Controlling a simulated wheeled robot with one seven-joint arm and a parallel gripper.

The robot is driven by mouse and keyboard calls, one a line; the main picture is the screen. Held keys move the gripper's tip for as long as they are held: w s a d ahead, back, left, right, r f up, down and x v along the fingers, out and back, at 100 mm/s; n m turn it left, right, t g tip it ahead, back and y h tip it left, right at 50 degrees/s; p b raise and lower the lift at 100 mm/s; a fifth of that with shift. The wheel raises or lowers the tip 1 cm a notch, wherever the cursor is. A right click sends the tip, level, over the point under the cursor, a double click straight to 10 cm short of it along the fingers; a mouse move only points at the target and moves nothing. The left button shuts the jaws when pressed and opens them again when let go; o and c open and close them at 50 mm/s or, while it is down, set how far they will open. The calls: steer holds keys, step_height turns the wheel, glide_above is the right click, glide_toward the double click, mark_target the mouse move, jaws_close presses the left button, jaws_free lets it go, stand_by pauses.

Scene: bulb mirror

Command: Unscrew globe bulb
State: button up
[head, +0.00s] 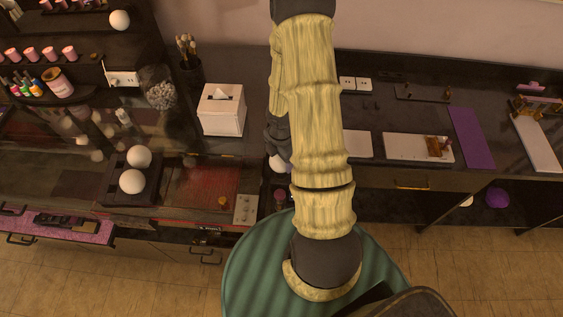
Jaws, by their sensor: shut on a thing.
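My gripper (279,148) is left of my arm, partly hidden behind it, above the dark counter's right part. It is shut on a white globe bulb (277,164), which shows just below the fingers. The exact grip is too small and too covered to see. Two more white globe bulbs (132,182) sit in a dark holder (118,198) on the counter at left. Another white globe (120,20) is high at the upper left, beside the shelves.
A white tissue box (221,112), a brush cup (188,70) and a glass jar (160,94) stand at the counter's back. A small switch plate (245,209) lies near the front edge. Open drawers (70,228) jut out at left.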

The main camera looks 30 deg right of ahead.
steer(key=shift+r+n+p, duration=0.1)
steer(key=shift+n+p, duration=0.35)
steer(key=shift+n, duration=0.65)
steer(key=n, duration=0.2)
steer(key=shift+n+p, duration=0.3)
steer(key=shift+n, duration=0.1)
steer(key=o, duration=0.7)
steer(key=shift+r+p, duration=1.45)
steer(key=shift+p, duration=0.2)
